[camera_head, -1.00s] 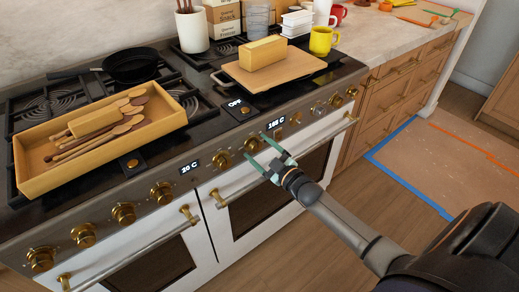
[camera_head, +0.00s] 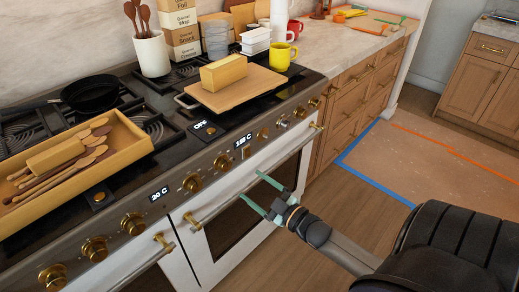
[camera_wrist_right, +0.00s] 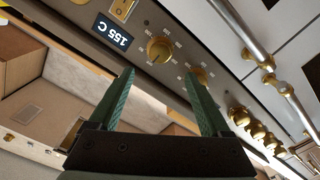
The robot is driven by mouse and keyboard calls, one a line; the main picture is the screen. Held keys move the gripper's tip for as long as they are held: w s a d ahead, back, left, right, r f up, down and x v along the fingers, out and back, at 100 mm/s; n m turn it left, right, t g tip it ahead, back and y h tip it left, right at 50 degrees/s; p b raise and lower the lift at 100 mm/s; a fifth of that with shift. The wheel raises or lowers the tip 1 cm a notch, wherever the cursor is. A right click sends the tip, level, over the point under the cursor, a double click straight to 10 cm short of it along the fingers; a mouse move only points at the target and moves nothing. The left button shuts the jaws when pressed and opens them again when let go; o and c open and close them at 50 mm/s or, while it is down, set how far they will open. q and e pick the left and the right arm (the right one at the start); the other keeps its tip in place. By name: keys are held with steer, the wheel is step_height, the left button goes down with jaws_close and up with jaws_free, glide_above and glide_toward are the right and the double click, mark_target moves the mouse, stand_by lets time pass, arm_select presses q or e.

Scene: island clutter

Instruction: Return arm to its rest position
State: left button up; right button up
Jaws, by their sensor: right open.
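My right gripper (camera_head: 262,196) is open and empty, its two green fingers apart in front of the white oven door (camera_head: 232,212). It also shows in the right wrist view (camera_wrist_right: 160,100), with the stove's control panel and a gold knob (camera_wrist_right: 159,48) beyond the fingers. The arm comes in from the lower right in the head view. My left gripper is not in view.
On the stove are a wooden tray of spoons (camera_head: 128,137), a black pan (camera_head: 92,93) and a board (camera_head: 262,85) bearing a yellow block (camera_head: 223,72). Open floor (camera_head: 310,215) lies right of the oven.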

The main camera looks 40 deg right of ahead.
steer(key=shift+s, duration=0.75)
steer(key=s+a+f+m+g+p, duration=0.2)
steer(key=s+a+f+g+p, duration=0.1)
steer(key=s+a, duration=0.4)
steer(key=s+a+f+m+g+p, duration=0.3)
steer(key=s+a+f+g, duration=0.2)
steer(key=a, duration=0.6)
steer(key=s, duration=0.2)
steer(key=shift+s+a+f+m+g+y+p, duration=0.2)
steer(key=shift+s+f+m+g+y+p, duration=0.1)
steer(key=shift+y, duration=0.1)
